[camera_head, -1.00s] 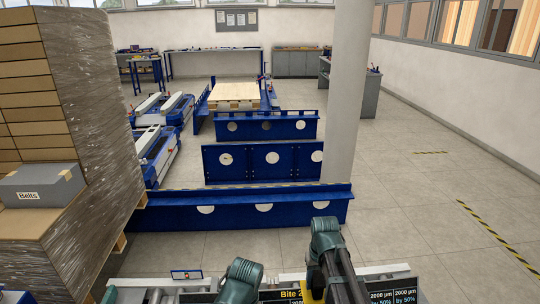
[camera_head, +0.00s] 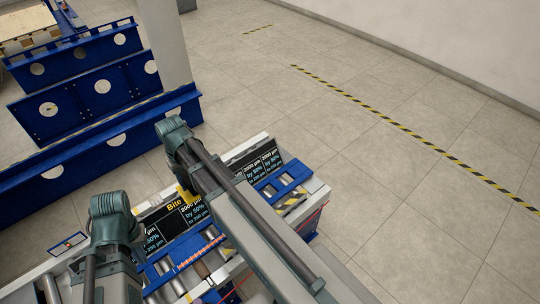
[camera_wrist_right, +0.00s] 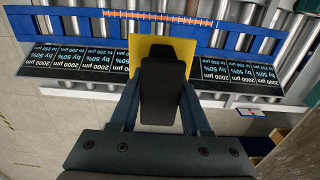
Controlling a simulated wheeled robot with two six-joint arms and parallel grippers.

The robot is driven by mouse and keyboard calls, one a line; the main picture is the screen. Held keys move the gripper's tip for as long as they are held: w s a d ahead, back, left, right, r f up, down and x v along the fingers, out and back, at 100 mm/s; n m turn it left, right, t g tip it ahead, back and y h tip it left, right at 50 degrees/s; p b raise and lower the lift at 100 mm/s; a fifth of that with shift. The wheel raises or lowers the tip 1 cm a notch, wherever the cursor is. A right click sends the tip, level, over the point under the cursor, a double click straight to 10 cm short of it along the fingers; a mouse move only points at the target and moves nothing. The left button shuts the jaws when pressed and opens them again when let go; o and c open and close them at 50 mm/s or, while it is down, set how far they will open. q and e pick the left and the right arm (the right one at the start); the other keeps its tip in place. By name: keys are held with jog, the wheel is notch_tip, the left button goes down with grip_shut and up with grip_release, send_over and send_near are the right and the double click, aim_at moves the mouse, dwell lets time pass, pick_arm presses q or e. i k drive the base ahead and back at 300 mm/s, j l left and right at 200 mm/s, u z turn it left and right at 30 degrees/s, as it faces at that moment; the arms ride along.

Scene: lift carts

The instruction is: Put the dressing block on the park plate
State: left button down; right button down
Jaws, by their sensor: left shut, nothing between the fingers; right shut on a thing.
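My right gripper (camera_wrist_right: 162,105) is shut on a dark block (camera_wrist_right: 165,70), which I take to be the dressing block, in the right wrist view. A yellow plate (camera_wrist_right: 139,48) shows directly beyond it; I cannot tell whether the two touch or belong together. In the head view a sliver of yellow plate (camera_head: 187,195) shows under my right wrist, and the right fingers are hidden. My left gripper (camera_head: 110,205) is at the lower left, its fingertips hidden behind its own wrist. I cannot tell for certain which thing is the park plate.
A roller bench carries black label panels (camera_head: 187,212), a blue rail (camera_head: 190,250) and a blue frame (camera_head: 283,180) with a hazard-striped piece (camera_head: 292,202) at its right end. Blue beams (camera_head: 85,95) stand on the floor at left. The floor at right is clear, with a striped line (camera_head: 400,125).

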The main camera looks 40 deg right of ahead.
aim_at(299, 168)
jog(key=l, duration=2.65)
jog(key=i, duration=0.05)
